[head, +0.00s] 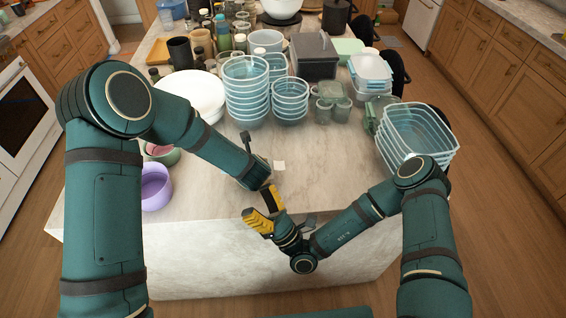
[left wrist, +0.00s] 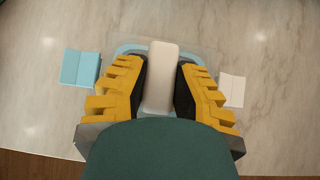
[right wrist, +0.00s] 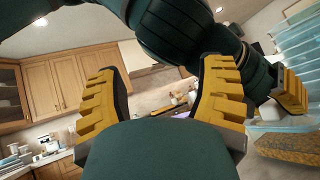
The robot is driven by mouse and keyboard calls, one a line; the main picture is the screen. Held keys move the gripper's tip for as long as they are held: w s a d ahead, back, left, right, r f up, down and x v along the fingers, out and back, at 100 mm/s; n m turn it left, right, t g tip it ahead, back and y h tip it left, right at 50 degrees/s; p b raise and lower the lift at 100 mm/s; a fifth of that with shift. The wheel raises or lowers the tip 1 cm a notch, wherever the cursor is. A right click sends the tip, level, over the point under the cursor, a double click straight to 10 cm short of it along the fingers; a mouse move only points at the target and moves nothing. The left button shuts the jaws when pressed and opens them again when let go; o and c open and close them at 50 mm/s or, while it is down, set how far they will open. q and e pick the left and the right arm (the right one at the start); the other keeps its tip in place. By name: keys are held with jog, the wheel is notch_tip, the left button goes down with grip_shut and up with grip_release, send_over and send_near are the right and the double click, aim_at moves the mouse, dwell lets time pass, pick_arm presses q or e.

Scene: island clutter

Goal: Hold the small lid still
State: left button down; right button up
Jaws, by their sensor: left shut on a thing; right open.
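In the left wrist view my left gripper (left wrist: 161,75) is shut on a pale, rounded bar (left wrist: 160,90). A clear, light-blue-edged piece (left wrist: 128,48) shows under and around the bar, low over the counter; I take it to be the small lid, though most of it is hidden. In the head view my left gripper (head: 257,180) is low over the front of the counter, its fingertips hidden. My right gripper (head: 263,211) is open and empty at the counter's front edge, close beside the left one. Its spread fingers also show in the right wrist view (right wrist: 165,85).
A light-blue square (left wrist: 80,68) and a white square (left wrist: 232,90) lie beside the held piece. Stacked clear containers (head: 247,95) stand behind, and a larger stack (head: 420,135) at right. A purple bowl (head: 155,190) is at left.

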jog(key=s+a+n+g+y, duration=0.1)
jog(key=s+n+g+y, duration=0.25)
jog(key=n+g, duration=0.7)
jog(key=s+a+n+g+y, duration=0.15)
jog(key=n+g+y, duration=0.25)
jog(key=n+g, duration=0.6)
jog(key=n+t+h, duration=0.2)
jog(key=n+h, duration=2.5)
jog(key=n, duration=0.1)
send_near(283, 165)
notch_tip(283, 165, down, 9)
jog(key=shift+s+a+r, duration=0.1)
jog(key=shift+a, duration=0.05)
